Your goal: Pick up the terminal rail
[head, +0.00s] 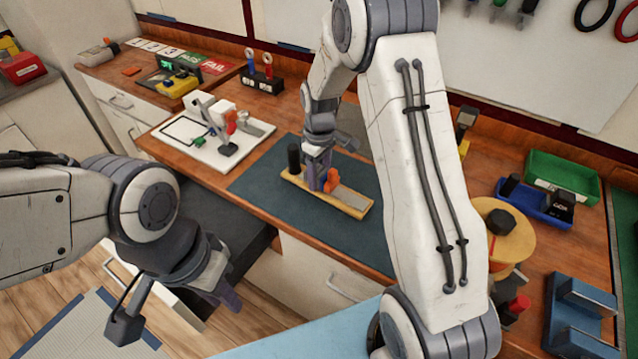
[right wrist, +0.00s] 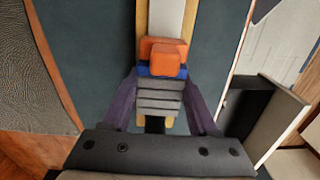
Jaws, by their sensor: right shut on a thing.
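The terminal rail (head: 350,201) is a long wooden strip with a grey metal bar, an orange block and a black upright knob at its left end. It is at the dark green mat, and I cannot tell whether it touches the mat. My right gripper (head: 320,180) points down over its middle. In the right wrist view, the purple fingers (right wrist: 163,108) are shut on the rail's grey blocks, next to a blue and an orange block. The rail (right wrist: 166,18) runs away from the fingers. My left gripper (head: 228,296) hangs left of the table's front edge, away from the rail; its opening is unclear.
The mat (head: 265,180) is otherwise bare. A white board (head: 180,148) with a small device stands left of it. A yellow round spool (head: 503,232), blue tray (head: 535,203) and green bin (head: 562,178) stand to the right. My right arm hides part of the table.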

